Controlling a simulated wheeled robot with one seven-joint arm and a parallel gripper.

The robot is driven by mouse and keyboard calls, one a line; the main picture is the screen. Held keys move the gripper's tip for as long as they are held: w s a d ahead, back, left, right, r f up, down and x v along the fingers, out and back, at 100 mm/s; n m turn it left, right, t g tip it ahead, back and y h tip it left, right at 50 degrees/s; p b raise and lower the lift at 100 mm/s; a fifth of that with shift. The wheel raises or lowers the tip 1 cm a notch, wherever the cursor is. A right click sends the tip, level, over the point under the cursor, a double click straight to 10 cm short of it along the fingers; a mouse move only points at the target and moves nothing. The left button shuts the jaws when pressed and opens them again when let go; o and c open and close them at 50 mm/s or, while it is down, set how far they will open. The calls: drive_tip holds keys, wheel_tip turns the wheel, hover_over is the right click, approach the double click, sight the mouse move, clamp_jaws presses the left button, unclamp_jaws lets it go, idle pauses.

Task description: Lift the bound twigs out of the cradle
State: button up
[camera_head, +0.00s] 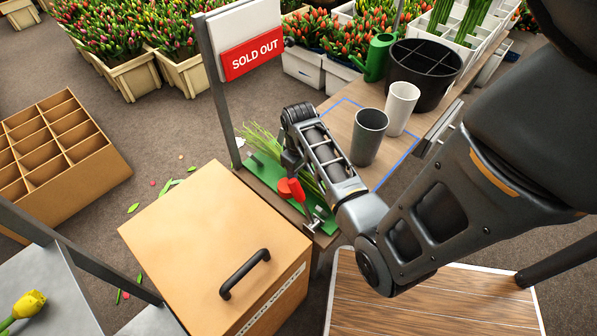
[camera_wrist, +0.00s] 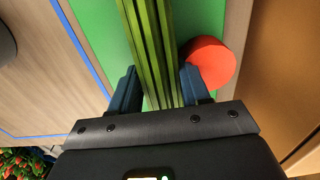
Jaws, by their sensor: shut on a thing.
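The bound twigs, a bundle of long green stems (camera_head: 262,143), lie along the green cradle (camera_head: 270,178) on the near left end of the wooden table. My arm hides part of the bundle. My gripper (camera_wrist: 158,80) has its two dark blue fingers on either side of the stems (camera_wrist: 152,35) and is shut on them. In the wrist view the bundle runs up between the fingers, over the green surface of the cradle (camera_wrist: 95,25). The binding itself is not visible. A red round piece (camera_wrist: 210,62) sits just right of the right finger; it also shows in the head view (camera_head: 291,189).
A grey cup (camera_head: 369,137) and a white cup (camera_head: 401,108) stand on the table right of my forearm, with a black divided bucket (camera_head: 425,70) behind. A post with a sold-out sign (camera_head: 252,52) rises beside the cradle.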

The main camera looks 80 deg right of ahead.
drive_tip(key=shift+r, duration=0.6)
wheel_tip(320, 180, up, 3)
drive_tip(key=shift+f+p, duration=0.15)
drive_tip(key=shift+p, duration=0.5)
drive_tip(key=s+r+p, duration=0.2)
drive_tip(key=s+r, duration=0.5)
drive_tip(key=s, duration=0.4)
drive_tip(key=shift+s+a, duration=0.2)
drive_tip(key=shift+s, duration=0.1)
